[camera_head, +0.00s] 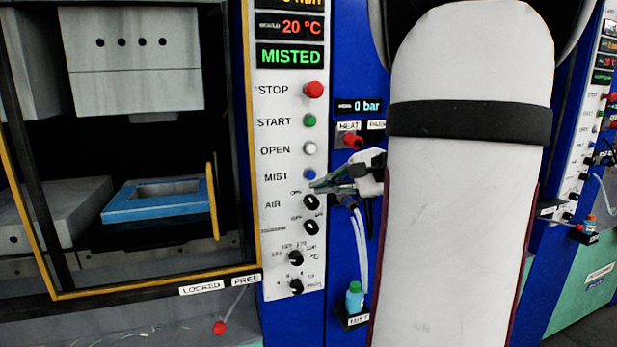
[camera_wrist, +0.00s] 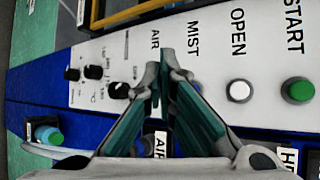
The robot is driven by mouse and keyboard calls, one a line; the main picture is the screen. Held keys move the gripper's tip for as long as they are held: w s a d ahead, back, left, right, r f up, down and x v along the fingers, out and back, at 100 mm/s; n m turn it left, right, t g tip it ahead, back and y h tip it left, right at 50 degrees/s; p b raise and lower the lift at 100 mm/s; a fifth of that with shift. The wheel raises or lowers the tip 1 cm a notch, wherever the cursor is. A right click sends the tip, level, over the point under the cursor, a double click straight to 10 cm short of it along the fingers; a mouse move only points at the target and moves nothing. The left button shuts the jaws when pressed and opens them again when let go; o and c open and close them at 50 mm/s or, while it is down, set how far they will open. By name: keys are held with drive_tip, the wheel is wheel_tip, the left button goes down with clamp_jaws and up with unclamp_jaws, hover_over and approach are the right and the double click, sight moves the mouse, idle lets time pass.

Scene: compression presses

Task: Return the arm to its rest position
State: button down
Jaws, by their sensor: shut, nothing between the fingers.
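My gripper (camera_head: 316,187) is shut and empty. In the head view it points left at the white control panel (camera_head: 283,270), close to the AIR knob (camera_head: 311,202) and below the blue MIST button (camera_head: 310,174). My pale arm fills the right middle of the head view. In the wrist view my gripper (camera_wrist: 163,75) shows with its fingertips together over the panel, near the AIR and MIST labels. Whether the tips touch the panel is unclear. The white OPEN button (camera_wrist: 239,91) and green START button (camera_wrist: 297,90) lie to their right.
The press window with its yellow-edged frame (camera_head: 150,288) is at left; a blue-framed mould (camera_head: 155,199) sits inside. The red HEAT knob (camera_head: 353,140) is just above my gripper. A teal bottle (camera_head: 354,298) stands below it. Another press panel (camera_head: 580,150) is at far right.

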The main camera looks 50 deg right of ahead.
idle(0.3)
drive_tip(key=a+f+n+g+y, duration=0.25)
drive_tip(key=a+n+g, duration=0.4)
drive_tip(key=a, duration=1.45)
drive_tip(key=s+a+f+n+h, duration=0.2)
drive_tip(key=s+a+n+h, duration=0.2)
drive_tip(key=s+a+n, duration=0.6)
drive_tip(key=a+n, duration=0.1)
drive_tip(key=n, duration=0.2)
drive_tip(key=shift+a+f+g, duration=0.2)
drive_tip(key=shift+a+g, duration=0.1)
drive_tip(key=shift+g, duration=0.05)
drive_tip(key=shift+n, duration=0.25)
